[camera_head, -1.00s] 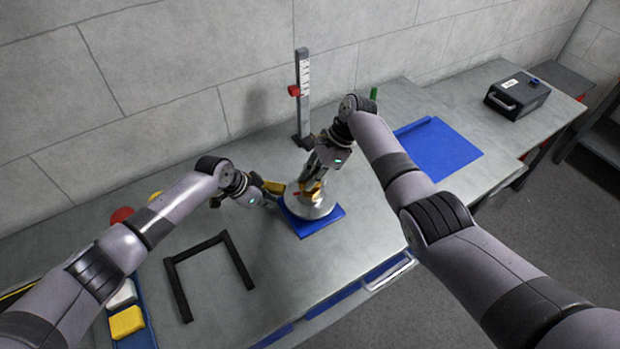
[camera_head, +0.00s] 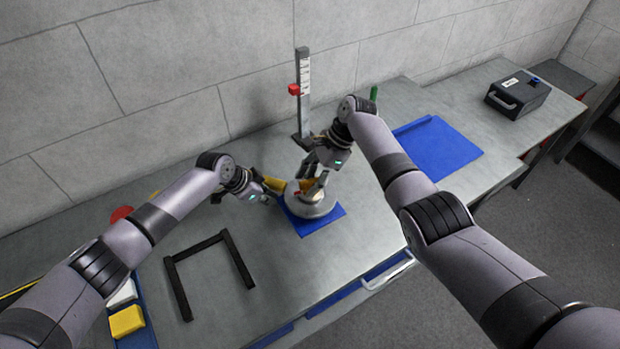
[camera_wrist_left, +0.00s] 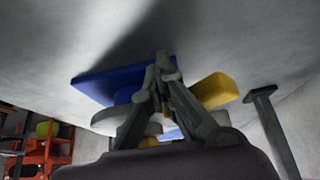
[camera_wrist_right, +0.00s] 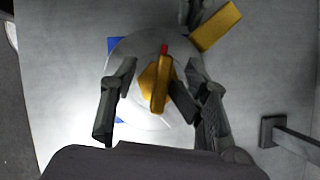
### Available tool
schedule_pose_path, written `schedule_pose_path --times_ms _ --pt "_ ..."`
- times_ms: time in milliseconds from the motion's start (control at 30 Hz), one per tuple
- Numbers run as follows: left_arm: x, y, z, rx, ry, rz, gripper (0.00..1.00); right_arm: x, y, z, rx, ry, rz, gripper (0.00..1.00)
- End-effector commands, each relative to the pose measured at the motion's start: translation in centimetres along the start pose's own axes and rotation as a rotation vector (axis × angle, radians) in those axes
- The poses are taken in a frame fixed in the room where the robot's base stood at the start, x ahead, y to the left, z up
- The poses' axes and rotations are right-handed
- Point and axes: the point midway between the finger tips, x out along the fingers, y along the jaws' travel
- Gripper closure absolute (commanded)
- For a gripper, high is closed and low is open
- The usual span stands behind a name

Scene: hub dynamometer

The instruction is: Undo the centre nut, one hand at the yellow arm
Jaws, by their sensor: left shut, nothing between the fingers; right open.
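The hub is a silver disc (camera_head: 312,209) on a blue plate (camera_head: 333,214) on the bench. The gold centre nut (camera_wrist_right: 147,82) sits mid-disc, with a yellow bar (camera_wrist_right: 161,88) with a red tip across it. The yellow arm (camera_head: 275,185) sticks out at the disc's left; it also shows in the right wrist view (camera_wrist_right: 216,26). My right gripper (camera_wrist_right: 158,78) is open above the disc, its fingers on either side of the nut, apart from it on the left. My left gripper (camera_wrist_left: 163,62) is shut and empty beside the yellow arm; contact cannot be told.
A grey post with a scale and red slider (camera_head: 294,90) stands behind the hub. A black U-shaped frame (camera_head: 208,262) lies at front left. A yellow block (camera_head: 127,321) sits in a blue tray at lower left. A blue mat (camera_head: 440,146) and black case (camera_head: 518,96) are at right.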

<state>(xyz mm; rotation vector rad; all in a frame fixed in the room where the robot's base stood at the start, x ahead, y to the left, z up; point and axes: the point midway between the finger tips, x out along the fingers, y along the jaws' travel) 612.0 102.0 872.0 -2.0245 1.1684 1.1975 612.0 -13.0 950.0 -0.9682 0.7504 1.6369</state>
Motion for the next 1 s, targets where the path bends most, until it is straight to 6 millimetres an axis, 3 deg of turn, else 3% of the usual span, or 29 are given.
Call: schedule_pose_path --times_ms 100,467,1000 --pt "0.0 0.0 0.0 0.000 -0.001 0.000 1.00 -0.1 0.0 -0.1 0.002 0.002 -0.002 0.47" --pt "0.0 0.0 0.1 0.000 -0.001 0.001 1.00 -0.6 -0.2 0.3 -0.002 -0.001 -0.007 0.47" --pt "0.0 0.0 0.1 0.000 -0.001 0.001 1.00 -5.4 -0.2 2.9 -0.003 -0.002 -0.008 0.47"
